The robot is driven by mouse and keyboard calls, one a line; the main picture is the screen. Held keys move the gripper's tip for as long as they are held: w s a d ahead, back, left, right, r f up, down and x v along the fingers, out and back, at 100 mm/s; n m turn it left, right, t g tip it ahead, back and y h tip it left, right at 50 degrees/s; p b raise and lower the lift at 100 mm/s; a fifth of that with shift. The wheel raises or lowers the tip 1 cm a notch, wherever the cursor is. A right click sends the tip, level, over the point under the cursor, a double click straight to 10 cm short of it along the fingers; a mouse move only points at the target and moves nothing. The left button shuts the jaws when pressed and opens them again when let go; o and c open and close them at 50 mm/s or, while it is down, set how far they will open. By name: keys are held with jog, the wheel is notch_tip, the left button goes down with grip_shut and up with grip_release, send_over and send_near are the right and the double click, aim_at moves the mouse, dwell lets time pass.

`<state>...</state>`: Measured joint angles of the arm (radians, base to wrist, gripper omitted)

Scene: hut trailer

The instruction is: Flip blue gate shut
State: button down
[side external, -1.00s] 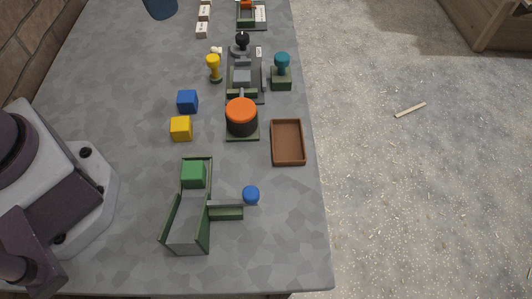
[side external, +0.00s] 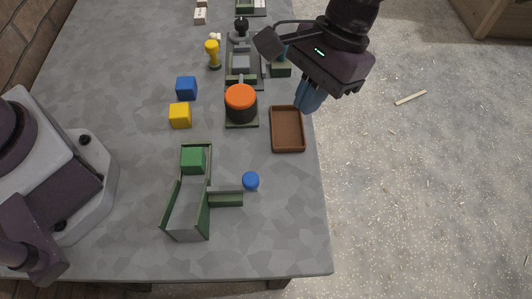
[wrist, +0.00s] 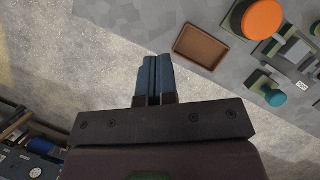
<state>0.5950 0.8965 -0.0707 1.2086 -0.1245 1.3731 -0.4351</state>
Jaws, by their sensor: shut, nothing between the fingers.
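A green-walled chute (side external: 172,212) with a grey floor stands on the near part of the table in the side view. A green block (side external: 193,160) sits at its far end. A grey bar (side external: 227,189) sticks out from its right side, over a green ledge, and ends in a round blue knob (side external: 251,181). This looks like the blue gate; the bar points away from the channel. My gripper (side external: 306,106) is shut and empty, by the table's right edge near the brown tray, well apart from the knob. Its blue fingers (wrist: 153,62) show together in the wrist view, where the chute is not visible.
The brown tray (side external: 274,142) lies at the right edge. An orange-topped button (side external: 240,97), yellow cube (side external: 180,115), blue cube (side external: 186,88) and yellow stamp-like piece (side external: 212,52) stand behind the chute. The table around the knob is clear.

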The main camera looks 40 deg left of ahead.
dwell(0.3)
jog(key=s+f, duration=0.2)
jog(key=f, duration=0.1)
jog(key=s+f, duration=0.2)
jog(key=f, duration=0.1)
jog(key=s+a+f, duration=0.1)
jog(key=s+f, duration=0.1)
jog(key=f, duration=0.1)
jog(key=shift+s+a+f, duration=0.1)
jog(key=shift+s+f, duration=0.05)
jog(key=shift+s, duration=0.7)
jog(key=shift+s+a, duration=2.05)
jog(key=shift+a, duration=0.1)
